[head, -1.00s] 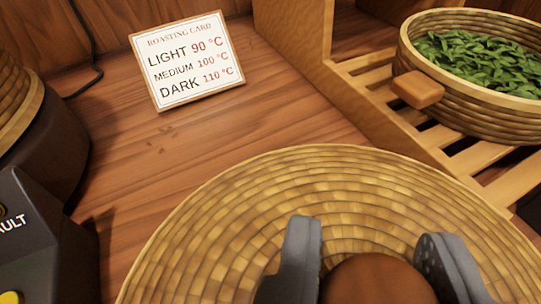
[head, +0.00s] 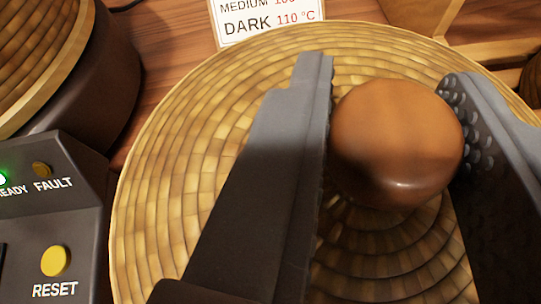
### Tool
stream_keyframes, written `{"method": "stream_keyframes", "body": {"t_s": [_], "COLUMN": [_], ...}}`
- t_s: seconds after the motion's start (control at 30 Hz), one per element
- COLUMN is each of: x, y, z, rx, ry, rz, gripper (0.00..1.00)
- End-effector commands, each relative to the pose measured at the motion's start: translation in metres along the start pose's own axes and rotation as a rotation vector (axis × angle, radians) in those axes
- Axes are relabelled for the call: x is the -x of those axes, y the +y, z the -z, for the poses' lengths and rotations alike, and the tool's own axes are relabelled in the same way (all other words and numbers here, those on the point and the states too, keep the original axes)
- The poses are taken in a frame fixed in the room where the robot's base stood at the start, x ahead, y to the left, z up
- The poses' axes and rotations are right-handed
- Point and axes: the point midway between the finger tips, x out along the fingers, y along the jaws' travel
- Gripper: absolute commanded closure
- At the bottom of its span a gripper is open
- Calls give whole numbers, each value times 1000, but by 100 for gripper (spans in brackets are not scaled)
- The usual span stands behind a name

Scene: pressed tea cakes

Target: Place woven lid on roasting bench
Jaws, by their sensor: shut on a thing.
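The woven lid (head: 180,170) is a round, coiled, straw-coloured disc with a smooth brown wooden knob (head: 395,140) at its middle. It fills the centre of the view. My gripper (head: 390,75) is shut on the knob, one grey finger on either side. The lid hides what is directly under it, so I cannot tell whether it touches the surface below. The wooden bench top (head: 160,50) shows behind the lid, at upper left.
A dark round machine (head: 95,95) with a woven top stands at left. In front of it is a control panel (head: 90,225) with a lit green READY lamp, FAULT lamp and yellow RESET button. A roasting card (head: 265,22) stands behind the lid. Wooden framing (head: 425,15) is at upper right.

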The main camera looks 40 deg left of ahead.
Motion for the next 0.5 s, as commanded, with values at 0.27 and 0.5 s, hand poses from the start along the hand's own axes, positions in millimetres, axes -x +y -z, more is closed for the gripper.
{"method": "stream_keyframes", "body": {"t_s": [0.27,0.5], "x": [-12,-9], "y": [-16,-18], "z": [16,14], "rx": [96,132], "ry": [4,3], "rz": [223,316], "gripper": [100,100]}}
